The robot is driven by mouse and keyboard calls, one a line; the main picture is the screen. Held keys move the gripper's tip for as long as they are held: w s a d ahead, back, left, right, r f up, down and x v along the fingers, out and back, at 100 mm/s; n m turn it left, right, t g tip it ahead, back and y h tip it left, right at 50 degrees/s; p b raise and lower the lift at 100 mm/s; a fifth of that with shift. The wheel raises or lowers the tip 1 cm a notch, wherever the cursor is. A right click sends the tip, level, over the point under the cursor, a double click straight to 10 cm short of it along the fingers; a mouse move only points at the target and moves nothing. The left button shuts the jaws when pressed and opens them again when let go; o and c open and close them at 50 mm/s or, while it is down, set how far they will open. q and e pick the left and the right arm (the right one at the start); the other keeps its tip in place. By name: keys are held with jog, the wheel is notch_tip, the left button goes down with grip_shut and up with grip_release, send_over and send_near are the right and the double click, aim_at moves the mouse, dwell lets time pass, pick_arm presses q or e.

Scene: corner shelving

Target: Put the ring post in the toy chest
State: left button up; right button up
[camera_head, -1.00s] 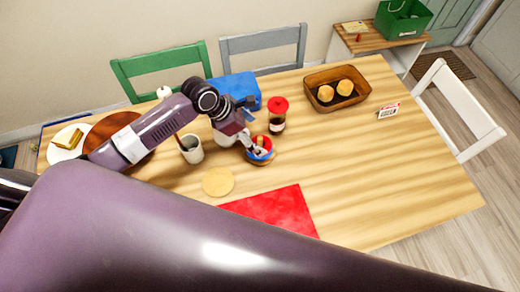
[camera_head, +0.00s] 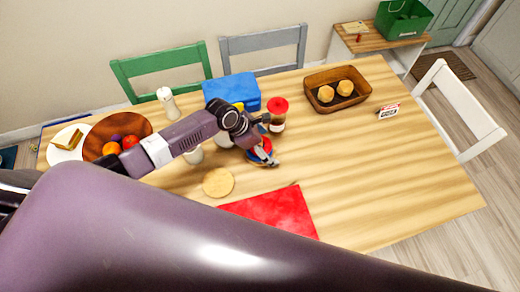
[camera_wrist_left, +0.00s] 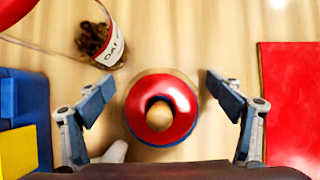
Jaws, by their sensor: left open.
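The ring post (camera_head: 258,156) stands on the table, with a red ring on top, blue below it and a wooden peg. In the left wrist view the ring post (camera_wrist_left: 178,92) is seen from above, between the fingers of my left gripper (camera_wrist_left: 160,86). The fingers are open, with a gap on each side of the ring. In the head view my left gripper (camera_head: 266,152) is over the ring post and partly hides it. A blue box (camera_head: 232,90) with a yellow part, likely the toy chest, stands behind the arm. My right gripper is not in view.
A red-lidded jar (camera_head: 278,112) stands close behind the ring post. A white mug (camera_head: 194,155) is partly behind my arm. A round wooden coaster (camera_head: 218,182) and a red mat (camera_head: 275,211) lie in front. The table's right side is mostly clear.

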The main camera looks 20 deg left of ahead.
pick_arm(q)
jog(key=shift+c, duration=0.4)
jog(key=c, duration=1.2)
jog(key=shift+c, duration=0.2)
